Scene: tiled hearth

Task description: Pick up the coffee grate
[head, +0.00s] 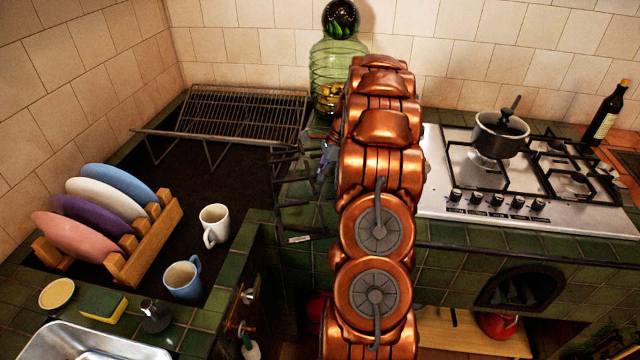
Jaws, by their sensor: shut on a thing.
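The copper arm hides part of the gripper, and the exact contact is hard to see.
A green glass jar (334,75) stands close behind the gripper. A plate rack (150,240) with several plates, a white mug (214,226) and a blue mug (183,278) stand in front. A gas hob (450,200) with a pot (500,136) is right.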

